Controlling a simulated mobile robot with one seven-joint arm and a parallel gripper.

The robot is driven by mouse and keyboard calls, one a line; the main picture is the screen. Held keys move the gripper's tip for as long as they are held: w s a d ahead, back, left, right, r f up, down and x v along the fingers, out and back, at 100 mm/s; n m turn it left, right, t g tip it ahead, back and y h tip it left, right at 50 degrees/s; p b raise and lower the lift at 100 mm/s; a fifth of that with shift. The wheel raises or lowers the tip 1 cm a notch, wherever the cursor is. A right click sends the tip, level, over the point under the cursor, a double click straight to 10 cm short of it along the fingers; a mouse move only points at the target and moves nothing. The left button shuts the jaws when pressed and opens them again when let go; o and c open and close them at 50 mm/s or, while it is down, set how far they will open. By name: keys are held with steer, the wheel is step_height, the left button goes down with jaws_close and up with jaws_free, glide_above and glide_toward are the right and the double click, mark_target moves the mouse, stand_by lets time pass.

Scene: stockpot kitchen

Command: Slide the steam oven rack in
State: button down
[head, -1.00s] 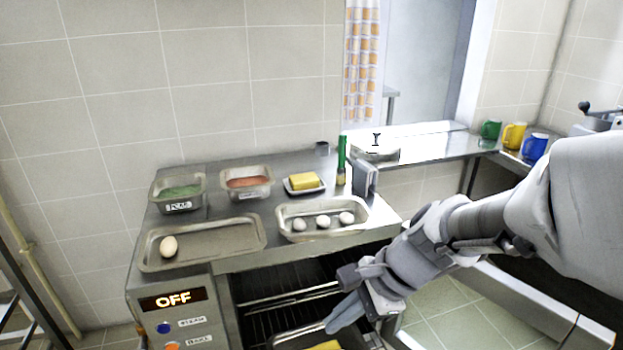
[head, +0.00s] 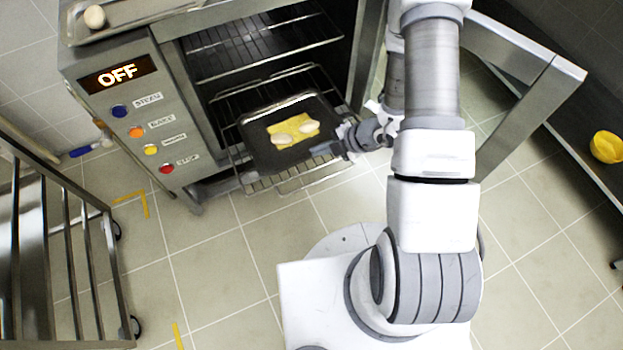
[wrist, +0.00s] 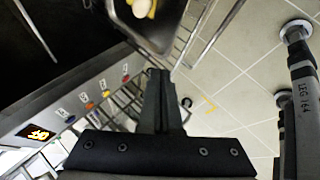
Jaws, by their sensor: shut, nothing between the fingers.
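The steam oven (head: 130,120) is open at the front, with its display reading OFF. Its lower wire rack (head: 268,186) sticks partly out of the opening. A dark tray (head: 262,160) lies on this rack and holds a yellow piece (head: 300,122) with pale oval items on it. My gripper (head: 332,149) is shut and empty at the tray's right front corner, over or beside the rack; contact is unclear. In the wrist view its shut fingers (wrist: 157,82) point towards the tray (wrist: 165,38) and the rack's wires (wrist: 188,48).
Another wire shelf (head: 250,48) sits higher in the oven. A yellow bowl (head: 606,147) is at the far right. The tiled floor before the oven is clear.

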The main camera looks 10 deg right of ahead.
step_height(320, 180, down, 8)
steer(key=s+d+m+h+b, duration=0.1)
steer(key=s+d+m, duration=0.2)
steer(key=m, duration=0.2)
steer(key=b+x, duration=0.3)
steer(key=x, duration=0.7)
steer(key=shift+w+a, duration=0.15)
steer(key=shift+a, duration=0.05)
